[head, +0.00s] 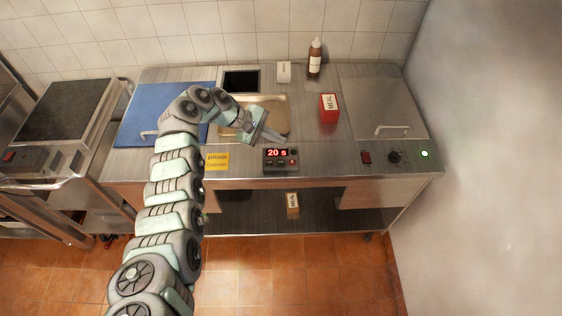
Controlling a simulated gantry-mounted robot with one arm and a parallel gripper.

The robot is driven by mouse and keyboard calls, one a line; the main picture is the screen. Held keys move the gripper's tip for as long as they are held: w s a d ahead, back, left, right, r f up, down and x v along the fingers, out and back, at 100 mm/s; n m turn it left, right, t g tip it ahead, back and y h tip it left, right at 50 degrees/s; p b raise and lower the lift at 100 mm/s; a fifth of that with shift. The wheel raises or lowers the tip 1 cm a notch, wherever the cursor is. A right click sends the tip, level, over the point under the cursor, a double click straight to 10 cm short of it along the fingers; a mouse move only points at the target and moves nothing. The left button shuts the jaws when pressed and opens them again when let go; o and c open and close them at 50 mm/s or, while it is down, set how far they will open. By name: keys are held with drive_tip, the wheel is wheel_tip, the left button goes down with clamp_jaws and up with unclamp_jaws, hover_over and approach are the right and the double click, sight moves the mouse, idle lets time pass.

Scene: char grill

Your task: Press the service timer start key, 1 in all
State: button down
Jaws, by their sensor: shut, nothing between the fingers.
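The service timer (280,160) is a small dark box near the front edge of the steel counter. Its red display reads "20 s", and small keys show below and beside the display. Which key is the start key is too small to read. My gripper (280,138) is shut and empty. It is above and behind the timer, its fingertips pointing toward the right, just beyond the top edge of the timer in the picture. I cannot tell how high it is over the counter, and no contact with the timer shows.
A yellow card (217,161) lies left of the timer. A steel tray (279,103) is behind my gripper. A red box (329,108), a brown bottle (315,62) and a white box (284,72) stand farther back. A red switch (366,157) and knob (395,157) are at right.

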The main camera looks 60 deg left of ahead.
drive_tip(key=shift+f, duration=0.1)
drive_tip(key=b, duration=0.7)
hover_over(278, 162)
wheel_tip(278, 162, down, 6)
drive_tip(key=shift+s+f, duration=0.1)
drive_tip(key=shift+f, duration=0.15)
drive_tip(key=shift+f+b, duration=0.4)
drive_tip(key=shift+f, duration=0.65)
idle(0.6)
drive_tip(key=shift+f, duration=0.45)
drive_tip(key=shift+f, duration=0.35)
idle(0.5)
drive_tip(key=shift+r, duration=0.15)
drive_tip(key=shift+d+r+p, duration=0.1)
drive_tip(key=shift+r+p, duration=0.55)
drive_tip(key=shift+p, duration=0.3)
